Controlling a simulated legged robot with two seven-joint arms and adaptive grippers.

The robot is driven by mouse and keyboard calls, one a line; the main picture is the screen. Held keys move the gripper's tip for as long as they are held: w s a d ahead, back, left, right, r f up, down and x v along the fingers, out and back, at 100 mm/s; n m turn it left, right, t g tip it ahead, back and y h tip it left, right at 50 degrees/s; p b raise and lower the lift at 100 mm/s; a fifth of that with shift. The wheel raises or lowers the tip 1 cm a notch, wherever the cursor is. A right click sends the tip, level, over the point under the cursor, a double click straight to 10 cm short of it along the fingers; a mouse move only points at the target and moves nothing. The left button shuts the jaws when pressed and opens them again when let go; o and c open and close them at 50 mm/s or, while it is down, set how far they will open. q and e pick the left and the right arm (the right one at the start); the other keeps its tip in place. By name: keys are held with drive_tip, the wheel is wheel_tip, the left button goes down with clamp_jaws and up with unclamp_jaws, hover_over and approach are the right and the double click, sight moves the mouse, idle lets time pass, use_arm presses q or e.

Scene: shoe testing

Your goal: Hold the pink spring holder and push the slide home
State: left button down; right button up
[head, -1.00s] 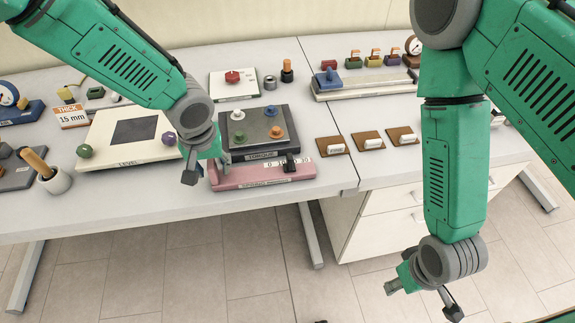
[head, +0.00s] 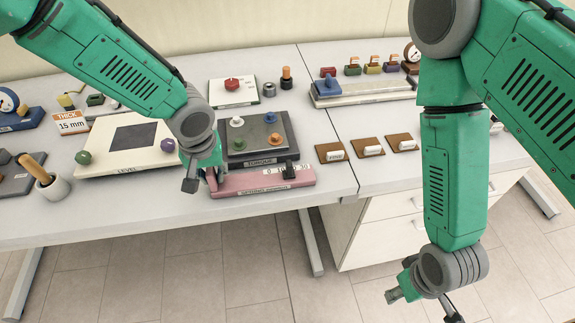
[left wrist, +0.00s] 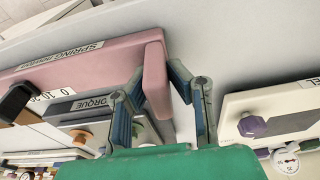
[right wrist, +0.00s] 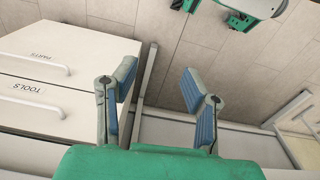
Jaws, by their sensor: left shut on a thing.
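The pink spring holder (head: 240,185) lies at the table's front edge, in front of the dark torque plate (head: 255,135). It carries a 0 to 30 scale, and a dark slide (head: 290,169) stands near its right end. My left gripper (head: 200,183) is at the holder's left end. In the left wrist view, the fingers (left wrist: 158,80) are shut on the holder's pink upright end plate (left wrist: 154,75), one on each side. The slide (left wrist: 16,102) also shows there at the left edge. My right gripper (right wrist: 160,78) is open and empty, out over the floor.
A cream level board (head: 105,155) with green and purple knobs lies left of my left gripper. Brown pads (head: 365,147) with white blocks lie to the right. White drawers (head: 385,210) stand below the table. The tabletop between holder and pads is clear.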

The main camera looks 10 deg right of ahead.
sight(291, 162)
drive_tip(key=w+a+r+n+y, duration=0.1)
drive_tip(key=w+a+r+n, duration=0.3)
drive_tip(key=w, duration=0.4)
drive_tip(key=w+a+r+n+y, duration=0.1)
drive_tip(key=w+a+r+n, duration=0.3)
drive_tip(key=w+r, duration=0.2)
drive_tip(key=w+a+r+n+y, duration=0.1)
drive_tip(key=w+a+r+n, duration=0.3)
drive_tip(key=w, duration=0.5)
drive_tip(key=shift+w+a+r+n+y, duration=0.3)
drive_tip(key=shift+a+r+y, duration=0.05)
drive_tip(key=shift+r+y, duration=0.05)
drive_tip(key=w+a+r+n, duration=0.2)
drive_tip(key=w+r+n, duration=0.2)
drive_tip(key=r, duration=0.5)
drive_tip(key=shift+n+g+y, duration=0.3)
drive_tip(key=shift+y, duration=0.1)
drive_tip(key=x, duration=1.1)
drive_tip(key=shift+w+f, duration=0.2)
drive_tip(key=shift+f, duration=0.05)
drive_tip(key=shift+a, duration=0.1)
clamp_jaws()
